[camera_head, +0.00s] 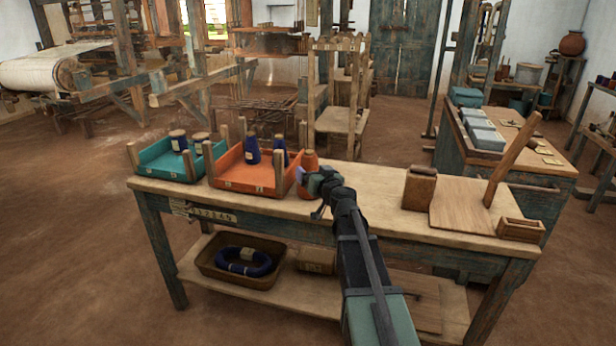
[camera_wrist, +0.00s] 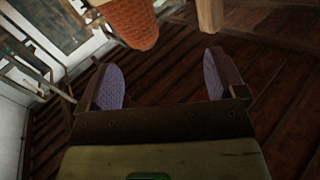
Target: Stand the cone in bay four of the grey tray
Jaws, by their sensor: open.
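An orange-red cone (camera_head: 309,160) stands at the right end of the orange tray on the long bench, partly hidden by my gripper. An orange cone with a woven-looking surface also shows at the top of the wrist view (camera_wrist: 135,20), cut off by the frame edge. My gripper (camera_head: 305,176) is beside the cone in the head view. In the wrist view my gripper (camera_wrist: 162,78) is open, its two purple pads wide apart with nothing between them. The cone is beyond the fingertips. Grey blocks or compartments (camera_head: 482,128) lie on the right-hand bench; I cannot tell bays there.
The orange tray (camera_head: 235,182) has wooden corner posts and holds dark blue cones (camera_head: 252,149). A wooden block (camera_head: 419,188), a slanted board (camera_head: 512,155) and a small box (camera_head: 520,230) stand to the right. Mid-bench is clear.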

